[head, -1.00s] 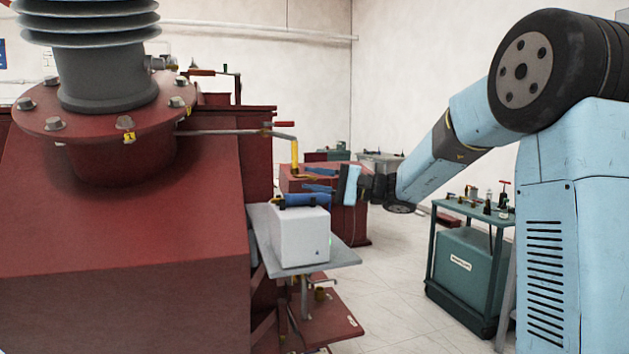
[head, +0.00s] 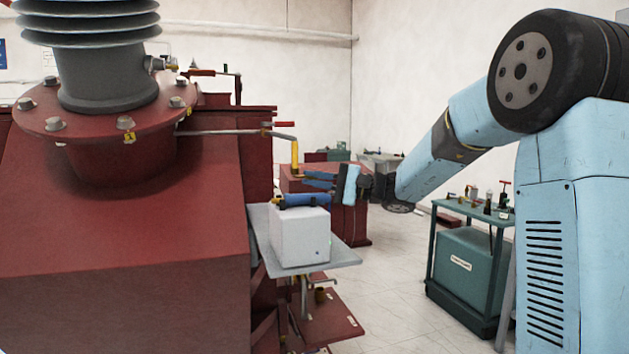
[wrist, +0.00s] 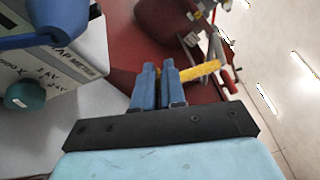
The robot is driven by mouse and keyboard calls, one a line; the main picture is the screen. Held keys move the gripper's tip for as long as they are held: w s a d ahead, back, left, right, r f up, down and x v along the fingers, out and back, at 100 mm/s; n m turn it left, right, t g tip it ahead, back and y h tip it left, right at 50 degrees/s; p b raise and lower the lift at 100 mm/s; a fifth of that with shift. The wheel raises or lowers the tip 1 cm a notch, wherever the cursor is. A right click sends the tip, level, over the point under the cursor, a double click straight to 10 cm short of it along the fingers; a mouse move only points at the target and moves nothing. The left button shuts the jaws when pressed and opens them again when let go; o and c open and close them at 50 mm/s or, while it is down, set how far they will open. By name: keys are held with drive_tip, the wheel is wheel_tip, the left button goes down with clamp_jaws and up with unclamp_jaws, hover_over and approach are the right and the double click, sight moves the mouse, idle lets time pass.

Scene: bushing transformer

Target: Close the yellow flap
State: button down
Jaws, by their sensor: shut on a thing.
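The yellow flap (head: 295,157) is a narrow yellow lever hanging upright at the end of a grey pipe, right of the red transformer. My gripper (head: 306,179) reaches it from the right, near its lower end. In the wrist view the blue fingers (wrist: 158,70) are close together, with the yellow flap (wrist: 205,72) running crosswise at their tips and sticking out to the right. The gripper is shut on the flap; the exact contact is partly hidden by the fingers.
A white meter box (head: 299,238) with a blue handle stands on a grey shelf (head: 343,256) just below my gripper. The red transformer (head: 120,230) fills the left. A green cart (head: 468,262) stands to the right, with open floor between.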

drive_tip(key=shift+w+d+f+g, duration=0.1)
drive_tip(key=shift+w+f+g, duration=0.05)
drive_tip(key=shift+g, duration=0.25)
drive_tip(key=w+n+g+h, duration=0.3)
drive_tip(key=n+g, duration=0.3)
drive_tip(key=g, duration=0.3)
drive_tip(key=w+n+g+h, duration=0.3)
drive_tip(key=n+g+h, duration=0.2)
drive_tip(key=g, duration=0.5)
drive_tip(key=shift+w+a+n+g+h, duration=0.3)
drive_tip(key=shift+w+n+h, duration=0.1)
drive_tip(key=shift+n, duration=0.9)
drive_tip(key=shift+w+a+n+g+h, duration=0.1)
drive_tip(key=shift+n+g+h, duration=0.2)
drive_tip(key=shift+h, duration=0.1)
drive_tip(key=c, duration=1.3)
unclamp_jaws()
drive_tip(key=shift+w, duration=0.15)
